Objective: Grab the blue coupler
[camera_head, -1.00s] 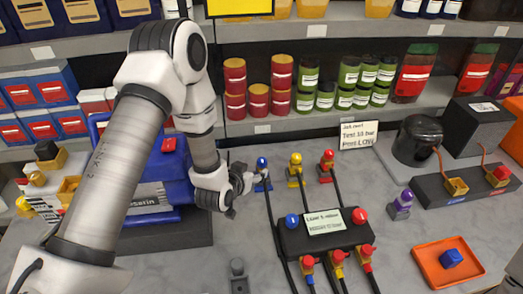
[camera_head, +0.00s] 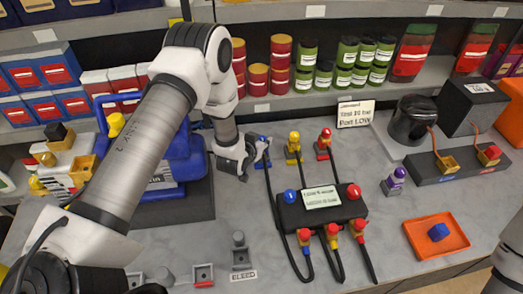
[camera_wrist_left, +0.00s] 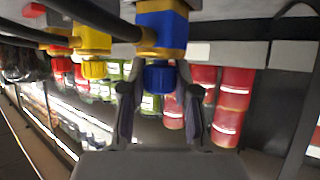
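The blue coupler (camera_head: 262,141) stands at the left of a row at the back of the bench, with a black hose running from it. It also shows in the left wrist view (camera_wrist_left: 162,32), blue and brass with a blue knob at its end. My left gripper (camera_head: 250,156) is at its left side in the head view. In the left wrist view my left gripper (camera_wrist_left: 159,100) is open, with one finger on each side of the blue knob and visible gaps between. My right gripper is outside both views.
A yellow coupler (camera_head: 293,146) and a red coupler (camera_head: 324,143) stand close to the right. A black manifold (camera_head: 345,210) with hoses lies in front. A blue machine (camera_head: 182,160) stands to the left. Shelves with cans (camera_head: 280,70) rise behind. An orange tray (camera_head: 422,224) lies right.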

